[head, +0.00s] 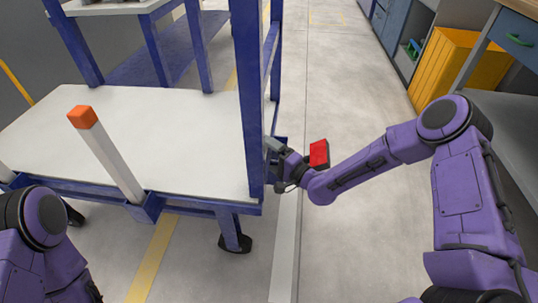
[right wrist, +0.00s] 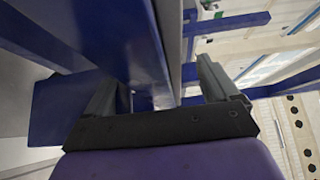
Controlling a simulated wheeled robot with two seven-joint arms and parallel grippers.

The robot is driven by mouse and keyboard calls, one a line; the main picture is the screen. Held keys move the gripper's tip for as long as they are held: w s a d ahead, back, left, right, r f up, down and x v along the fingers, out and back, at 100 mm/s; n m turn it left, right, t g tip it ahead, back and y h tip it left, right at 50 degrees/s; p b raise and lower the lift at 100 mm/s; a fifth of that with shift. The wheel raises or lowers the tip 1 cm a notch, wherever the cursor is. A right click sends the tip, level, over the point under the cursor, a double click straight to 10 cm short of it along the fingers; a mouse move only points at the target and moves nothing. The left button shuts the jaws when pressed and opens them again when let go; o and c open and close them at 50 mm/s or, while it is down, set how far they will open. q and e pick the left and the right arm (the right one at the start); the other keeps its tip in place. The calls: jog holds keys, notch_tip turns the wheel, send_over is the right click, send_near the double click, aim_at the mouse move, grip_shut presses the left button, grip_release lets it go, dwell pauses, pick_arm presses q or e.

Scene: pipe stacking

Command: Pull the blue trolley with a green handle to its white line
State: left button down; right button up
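A blue-framed trolley (head: 257,110) with a white deck fills the left of the head view. Its tall blue corner post is nearest my right gripper. No green handle is visible on it. My right gripper (head: 273,150) is at the trolley's right side, beside that post. In the right wrist view, the fingers of my right gripper (right wrist: 160,85) are wide apart, with blue frame parts beyond and between them; contact cannot be told. A white line (head: 286,245) runs along the floor near the trolley's right edge. My left arm shows at bottom left, its gripper out of view.
A white post with an orange top (head: 107,150) stands at the deck's near edge. A red block (head: 319,153) shows beside my right wrist. A yellow cabinet (head: 455,65) and a blue drawer with a green handle (head: 519,40) are at right. The middle floor is clear.

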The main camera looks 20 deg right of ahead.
jog(key=shift+s+a, duration=0.1)
jog(key=shift+a, duration=0.05)
jog(key=shift+s, duration=0.2)
jog(key=p+v, duration=0.3)
jog(key=v, duration=0.7)
